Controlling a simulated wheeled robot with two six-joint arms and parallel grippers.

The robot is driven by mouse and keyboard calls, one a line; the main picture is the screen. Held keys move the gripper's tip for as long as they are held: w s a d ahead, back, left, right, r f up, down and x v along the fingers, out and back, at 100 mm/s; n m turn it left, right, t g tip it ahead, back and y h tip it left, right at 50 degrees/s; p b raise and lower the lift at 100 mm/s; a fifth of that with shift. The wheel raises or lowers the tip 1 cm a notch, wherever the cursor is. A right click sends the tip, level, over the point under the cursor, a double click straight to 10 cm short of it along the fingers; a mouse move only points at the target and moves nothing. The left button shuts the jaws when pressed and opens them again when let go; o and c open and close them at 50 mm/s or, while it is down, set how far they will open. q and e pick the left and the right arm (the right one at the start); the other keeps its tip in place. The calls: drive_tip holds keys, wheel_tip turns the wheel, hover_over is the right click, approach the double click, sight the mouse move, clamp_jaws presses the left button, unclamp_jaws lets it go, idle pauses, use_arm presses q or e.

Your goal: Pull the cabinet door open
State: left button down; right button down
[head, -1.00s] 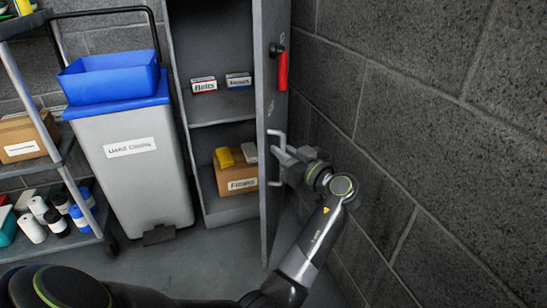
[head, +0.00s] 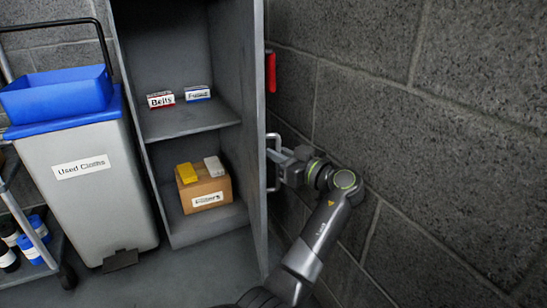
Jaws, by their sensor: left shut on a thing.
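The grey cabinet door (head: 254,120) stands open on the right of the cabinet (head: 175,50) and is seen nearly edge-on. Its pale bar handle (head: 273,138) sticks out on the door's outer side, toward the wall. My left gripper (head: 279,160) is shut on the handle, its arm rising from the bottom of the view. The fingers partly cover the handle's middle. The shelves inside are in plain sight. My right gripper is not in view.
A block wall (head: 430,120) stands close to the right of my arm. A grey bin with a blue lid (head: 90,190) stands left of the cabinet. Small boxes (head: 160,99) and a carton (head: 207,194) sit inside. A red object (head: 270,72) is on the door's outer side.

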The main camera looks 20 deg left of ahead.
use_arm(q)
drive_tip(key=shift+w+r, duration=0.15)
idle(0.3)
drive_tip(key=c, duration=1.8)
unclamp_jaws()
